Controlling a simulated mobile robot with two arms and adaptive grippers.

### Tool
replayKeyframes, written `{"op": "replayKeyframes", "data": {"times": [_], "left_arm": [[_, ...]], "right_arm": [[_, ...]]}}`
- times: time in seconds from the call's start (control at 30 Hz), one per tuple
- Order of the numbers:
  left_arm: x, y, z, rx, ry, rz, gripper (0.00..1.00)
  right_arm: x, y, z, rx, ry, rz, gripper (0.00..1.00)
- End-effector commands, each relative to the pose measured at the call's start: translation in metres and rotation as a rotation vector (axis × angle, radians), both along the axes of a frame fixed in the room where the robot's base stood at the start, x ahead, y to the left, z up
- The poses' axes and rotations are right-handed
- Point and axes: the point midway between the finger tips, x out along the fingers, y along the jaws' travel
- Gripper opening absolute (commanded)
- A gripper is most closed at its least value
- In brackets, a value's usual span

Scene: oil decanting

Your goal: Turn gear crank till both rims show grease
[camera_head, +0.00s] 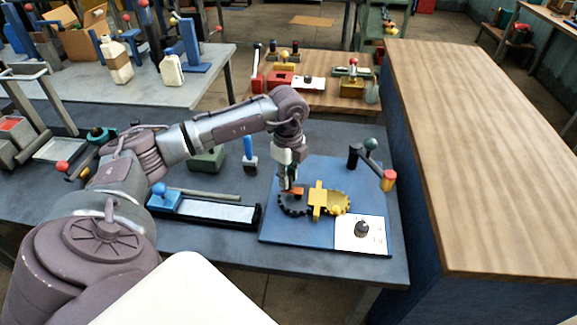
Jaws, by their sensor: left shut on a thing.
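A blue base plate (272,229) on the dark table carries a dark toothed gear (293,211) at left and a yellow gear (340,201) at right. A yellow bracket (317,199) stands between them. My left gripper (290,186) points down over the dark gear, shut on a small orange-red part there that looks like the crank handle. The fingers hide most of this part. Grease on the rims is too small to make out. My right gripper is not in view.
A white card (349,237) with a black knob lies front right. A long tray (228,212) lies left of the plate. A wooden counter (480,150) rises at right.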

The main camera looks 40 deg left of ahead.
Motion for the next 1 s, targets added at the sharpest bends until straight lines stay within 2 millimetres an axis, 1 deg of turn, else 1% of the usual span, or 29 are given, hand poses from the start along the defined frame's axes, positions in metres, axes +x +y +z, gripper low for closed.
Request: {"op": "replayKeyframes", "data": {"times": [0.2, 0.67, 0.7, 0.77, 0.8, 0.83, 1.0], "left_arm": [[-0.0002, 0.0002, 0.0017, 0.001, -0.005, 0.054, 0.0], [-0.0002, 0.0, 0.0019, 0.001, -0.005, 0.064, 0.0], [-0.0002, 0.0, 0.0019, 0.001, -0.005, 0.064, 0.3], [-0.0003, -0.0001, 0.0018, 0.001, -0.005, 0.064, 0.4], [-0.0004, -0.0002, 0.0016, 0.001, -0.005, 0.064, 0.47], [-0.0005, -0.0003, 0.0014, 0.001, -0.004, 0.063, 0.5], [-0.001, -0.0006, 0.0007, 0.0, -0.002, 0.062, 0.5]], "right_arm": [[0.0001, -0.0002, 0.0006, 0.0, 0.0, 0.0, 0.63], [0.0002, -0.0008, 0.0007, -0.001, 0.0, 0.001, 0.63], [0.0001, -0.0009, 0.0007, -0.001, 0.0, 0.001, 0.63], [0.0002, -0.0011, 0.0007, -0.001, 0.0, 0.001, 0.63], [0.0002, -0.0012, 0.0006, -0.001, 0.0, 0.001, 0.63], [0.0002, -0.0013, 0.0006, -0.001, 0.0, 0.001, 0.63], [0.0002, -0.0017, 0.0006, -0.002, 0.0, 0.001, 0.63]]}}
